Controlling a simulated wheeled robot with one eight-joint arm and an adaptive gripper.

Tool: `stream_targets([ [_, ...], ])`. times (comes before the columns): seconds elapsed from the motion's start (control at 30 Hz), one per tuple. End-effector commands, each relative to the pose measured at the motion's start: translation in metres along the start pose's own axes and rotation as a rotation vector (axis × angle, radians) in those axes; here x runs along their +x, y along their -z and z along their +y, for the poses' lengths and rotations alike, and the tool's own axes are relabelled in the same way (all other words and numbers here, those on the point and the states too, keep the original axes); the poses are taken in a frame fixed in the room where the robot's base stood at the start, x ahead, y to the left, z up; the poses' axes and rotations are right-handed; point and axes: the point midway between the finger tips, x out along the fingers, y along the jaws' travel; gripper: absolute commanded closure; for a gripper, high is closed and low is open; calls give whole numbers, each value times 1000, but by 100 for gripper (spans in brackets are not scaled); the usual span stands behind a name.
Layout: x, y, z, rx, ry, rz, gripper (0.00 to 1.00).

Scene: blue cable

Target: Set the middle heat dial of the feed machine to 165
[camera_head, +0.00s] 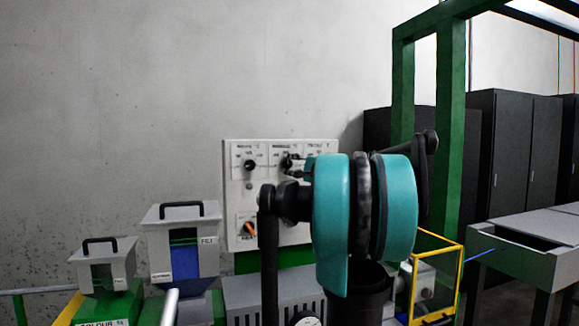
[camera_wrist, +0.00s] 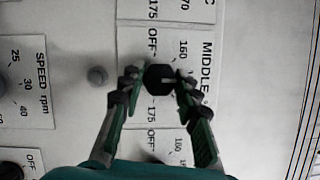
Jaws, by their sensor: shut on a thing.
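My gripper (camera_wrist: 157,83) is shut on this dial, one finger on each side. A pale mark on the knob points right in the wrist view, toward the MIDDLE label. The 160, 175 and OFF marks show around the dial. Other marks are hidden behind the right finger. In the head view my gripper (camera_head: 295,167) is at the middle dial, largely hidden by my arm.
Another heat dial (camera_head: 250,165) sits left of the middle one. An orange switch (camera_head: 248,229) is lower on the panel. A SPEED rpm scale (camera_wrist: 28,84) and a small grey knob (camera_wrist: 97,75) are close by. Two lidded hoppers, the FILL one (camera_head: 205,262) nearer the panel, stand left.

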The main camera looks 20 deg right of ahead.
Motion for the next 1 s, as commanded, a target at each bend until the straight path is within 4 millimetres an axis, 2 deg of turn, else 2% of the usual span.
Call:
stream_targets([
  [0.1,0,0,0,-1,-1,1,97],
  [0.13,0,0,0,-1,-1,1,67],
  [0.3,0,0,0,-1,-1,1,48],
  [0.67,-5,0,0,-1,0,1,48],
  [0.77,-16,1,0,-1,0,3,48],
  [1.0,-64,2,0,-2,0,5,48],
])
